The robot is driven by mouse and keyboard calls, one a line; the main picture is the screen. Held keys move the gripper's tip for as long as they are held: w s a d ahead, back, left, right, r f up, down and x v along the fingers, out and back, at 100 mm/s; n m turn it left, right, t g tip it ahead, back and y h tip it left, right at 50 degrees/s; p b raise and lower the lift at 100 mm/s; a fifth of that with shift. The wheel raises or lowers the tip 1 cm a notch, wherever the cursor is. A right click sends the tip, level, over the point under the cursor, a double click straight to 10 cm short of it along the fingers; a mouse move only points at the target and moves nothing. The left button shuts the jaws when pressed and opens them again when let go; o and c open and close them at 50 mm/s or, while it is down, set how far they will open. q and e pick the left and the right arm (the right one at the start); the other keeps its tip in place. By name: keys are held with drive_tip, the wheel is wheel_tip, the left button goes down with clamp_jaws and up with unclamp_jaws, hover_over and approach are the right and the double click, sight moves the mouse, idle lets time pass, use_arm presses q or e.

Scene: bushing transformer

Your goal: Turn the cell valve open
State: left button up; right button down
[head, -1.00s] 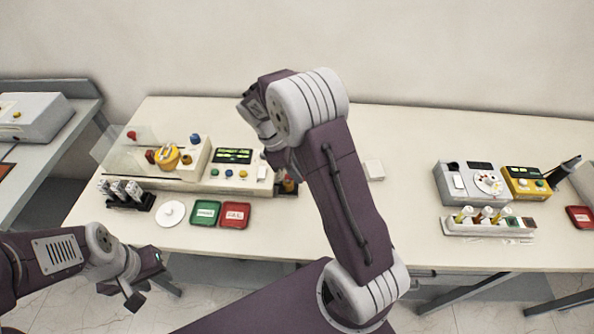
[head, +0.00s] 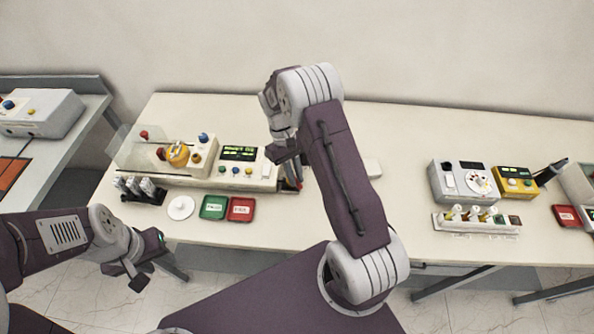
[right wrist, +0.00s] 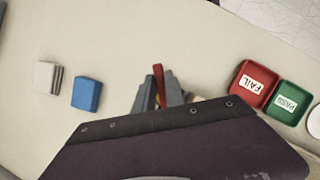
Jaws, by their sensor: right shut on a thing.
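A red lever handle (right wrist: 158,84), which looks like the cell valve, shows in the right wrist view. My right gripper (right wrist: 159,93) is shut on it, with one grey finger on each side. A bit of yellow shows below the red; the rest of the valve is hidden by my gripper. In the head view my right gripper (head: 291,176) is at the right end of the white test unit (head: 205,177), mostly hidden by my wrist. My left gripper (head: 127,275) is open and empty in front of the table's left front edge.
A green PASS tray (head: 213,207) and a red FAIL tray (head: 241,209) lie in front of the unit. A white disc (head: 181,207) is left of them. A blue block (right wrist: 87,93) and a pale block (right wrist: 47,77) lie near my right gripper. The table's middle is clear.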

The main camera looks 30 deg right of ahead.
drive_tip(key=m, duration=0.1)
drive_tip(key=m+y+p, duration=0.1)
drive_tip(key=m, duration=0.1)
drive_tip(key=shift+w+a+r+m, duration=0.1)
drive_tip(key=shift+a+r+m, duration=0.05)
drive_tip(key=shift+a+m, duration=0.2)
drive_tip(key=shift+w+a+m+t+y+p, duration=0.15)
drive_tip(key=shift+m+y, duration=0.15)
drive_tip(key=shift+m, duration=0.3)
drive_tip(key=shift+a+m+t+y+p, duration=0.15)
drive_tip(key=shift+m+y, duration=0.15)
drive_tip(key=shift+m, duration=0.35)
drive_tip(key=shift+w+a+m+t+y+p, duration=0.15)
drive_tip(key=shift+m+y, duration=0.15)
drive_tip(key=shift+m, duration=0.6)
drive_tip(key=c, duration=1.4)
unclamp_jaws()
drive_tip(key=shift+s, duration=0.1)
drive_tip(key=shift+w+r, duration=0.15)
drive_tip(key=shift+w, duration=0.05)
drive_tip(key=b+v, duration=0.1)
drive_tip(key=v, duration=0.7)
drive_tip(key=shift+d+r+b, duration=0.2)
drive_tip(key=shift+r+b, duration=0.05)
drive_tip(key=shift+b, duration=0.15)
drive_tip(key=shift+a+f, duration=0.1)
